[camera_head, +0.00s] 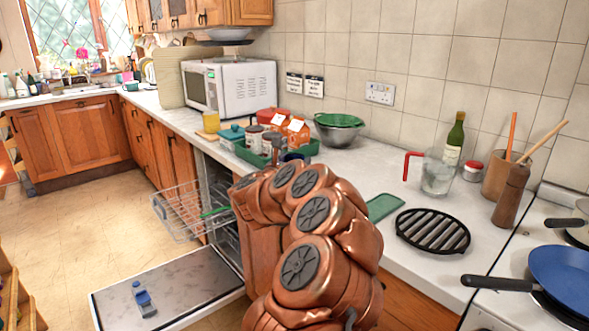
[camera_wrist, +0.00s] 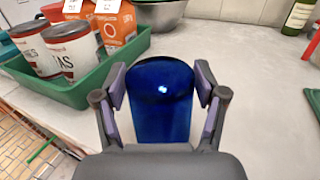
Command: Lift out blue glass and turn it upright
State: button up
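The blue glass (camera_wrist: 162,110) stands out in the wrist view, dark blue and see-through, with a rounded far end. My gripper (camera_wrist: 160,82) has one finger on each side of the glass and appears shut on it. The glass is over the pale worktop, beside the green tray. I cannot tell whether it touches the worktop or which end is its mouth. In the head view only a dark blue bit of the glass (camera_head: 293,156) shows behind my arm, and my fingers are mostly hidden.
The green tray (camera_wrist: 73,94) holds jars and an orange carton (camera_wrist: 113,27). A metal bowl (camera_head: 338,134) stands behind. The dishwasher door (camera_head: 185,285) is down with a rack (camera_head: 180,212) pulled out. A glass jug (camera_head: 438,172) and black trivet (camera_head: 432,230) are to the right.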

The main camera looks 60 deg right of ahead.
jog(key=c, duration=1)
jog(key=shift+r, duration=0.15)
